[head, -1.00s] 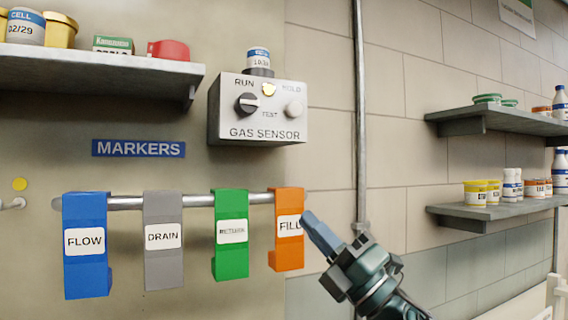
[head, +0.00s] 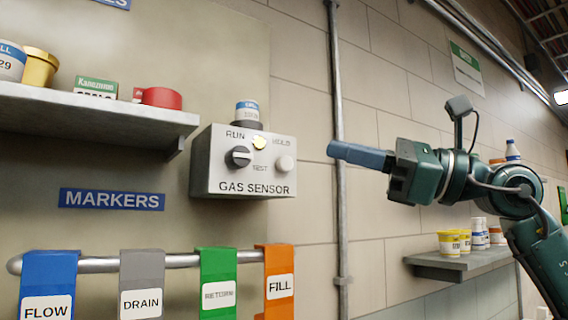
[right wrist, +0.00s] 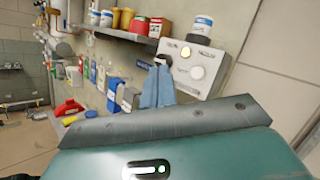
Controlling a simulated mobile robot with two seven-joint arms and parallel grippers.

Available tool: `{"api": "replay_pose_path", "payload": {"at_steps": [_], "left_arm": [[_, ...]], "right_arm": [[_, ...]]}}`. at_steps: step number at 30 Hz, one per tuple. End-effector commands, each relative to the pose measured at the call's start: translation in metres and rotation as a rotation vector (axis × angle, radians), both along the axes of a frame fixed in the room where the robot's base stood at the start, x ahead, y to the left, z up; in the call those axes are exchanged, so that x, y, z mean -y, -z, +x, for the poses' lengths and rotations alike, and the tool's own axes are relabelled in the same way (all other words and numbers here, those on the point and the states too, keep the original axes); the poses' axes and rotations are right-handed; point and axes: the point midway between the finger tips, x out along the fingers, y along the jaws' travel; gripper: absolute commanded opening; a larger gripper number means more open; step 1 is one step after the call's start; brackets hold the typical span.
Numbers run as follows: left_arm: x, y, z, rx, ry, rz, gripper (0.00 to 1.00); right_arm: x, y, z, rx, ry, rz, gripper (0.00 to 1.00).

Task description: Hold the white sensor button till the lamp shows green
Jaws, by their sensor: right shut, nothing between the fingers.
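The gas sensor (head: 218,186) is a pale box on the wall, and it also shows in the right wrist view (right wrist: 208,55). Its round white button (head: 285,164) is on the right of the front face; the wrist view shows it uncovered (right wrist: 197,72). The lamp (head: 259,142) near the top looks yellow, not green. A dark knob (head: 238,157) sits left of the button. My right gripper (head: 331,150) is shut and empty, its blue fingers pointing left at about button height, apart from the box. It also shows in the wrist view (right wrist: 158,68). My left gripper is out of view.
A small jar (head: 248,112) stands on top of the box. A vertical pipe (head: 341,240) runs down the wall right of the box. Below, several coloured markers hang on a rail (head: 100,265). A shelf (head: 90,108) with pots is at upper left.

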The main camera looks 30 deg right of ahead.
Motion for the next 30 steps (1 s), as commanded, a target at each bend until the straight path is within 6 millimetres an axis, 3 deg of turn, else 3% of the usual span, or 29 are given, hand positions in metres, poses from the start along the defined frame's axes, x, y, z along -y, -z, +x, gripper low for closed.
{"api": "replay_pose_path", "payload": {"at_steps": [10,24,30], "left_arm": [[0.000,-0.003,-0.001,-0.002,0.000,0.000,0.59],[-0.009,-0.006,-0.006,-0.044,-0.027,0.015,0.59],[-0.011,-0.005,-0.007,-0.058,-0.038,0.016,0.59]], "right_arm": [[-0.001,-0.001,0.009,-0.003,-0.005,0.003,0.00],[-0.006,-0.002,0.071,-0.005,-0.006,0.005,0.00],[-0.007,-0.001,0.085,-0.002,-0.004,0.003,0.00]]}}
